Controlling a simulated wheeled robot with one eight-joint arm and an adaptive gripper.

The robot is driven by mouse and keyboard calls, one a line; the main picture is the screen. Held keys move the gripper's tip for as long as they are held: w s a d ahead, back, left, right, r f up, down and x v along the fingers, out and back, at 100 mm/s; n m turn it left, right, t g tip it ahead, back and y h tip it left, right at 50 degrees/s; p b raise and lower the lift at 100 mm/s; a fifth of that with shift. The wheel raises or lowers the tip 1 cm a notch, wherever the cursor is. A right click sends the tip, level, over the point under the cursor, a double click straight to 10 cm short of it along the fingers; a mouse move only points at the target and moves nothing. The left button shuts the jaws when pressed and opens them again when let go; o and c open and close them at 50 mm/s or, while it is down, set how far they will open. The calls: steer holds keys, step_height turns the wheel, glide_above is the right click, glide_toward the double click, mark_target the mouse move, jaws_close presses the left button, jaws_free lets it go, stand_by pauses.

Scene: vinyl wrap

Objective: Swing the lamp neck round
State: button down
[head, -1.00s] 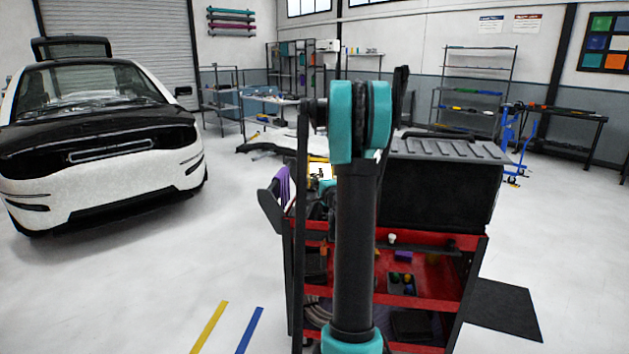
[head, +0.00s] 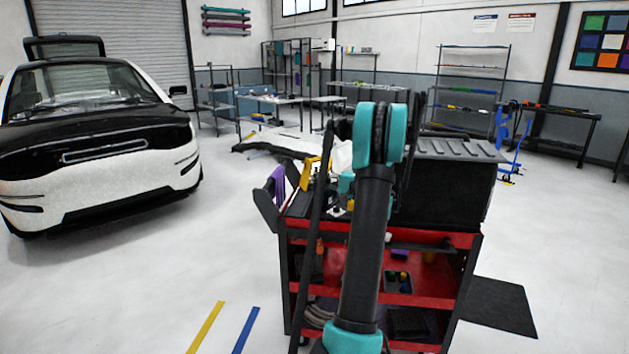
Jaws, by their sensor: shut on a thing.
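A small yellow part (head: 308,174), which looks like part of the lamp, stands tilted above the left end of the tool cart (head: 462,241). The lamp neck cannot be made out clearly there. My teal and black arm stands in front and covers much of the cart top. My gripper (head: 331,203) is small, dark and partly hidden beside the arm, low over the cart top next to the yellow part. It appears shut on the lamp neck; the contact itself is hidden.
A purple cloth (head: 275,183) hangs at the cart's left side. A large black box (head: 445,190) with a ribbed grey lid stands on the right. A white and black car (head: 95,160) is at far left. A dark mat (head: 490,305) lies right of the cart.

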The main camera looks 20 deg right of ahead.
steer(key=shift+s+d+n+g+y, duration=0.1)
steer(key=shift+d+n+g+y, duration=0.05)
steer(key=shift+n+g+y, duration=0.4)
steer(key=c, duration=1.9)
jaws_free()
steer(key=shift+d, duration=0.1)
steer(key=v, duration=1.1)
steer(key=shift+s+d, duration=0.25)
steer(key=shift+d, duration=0.1)
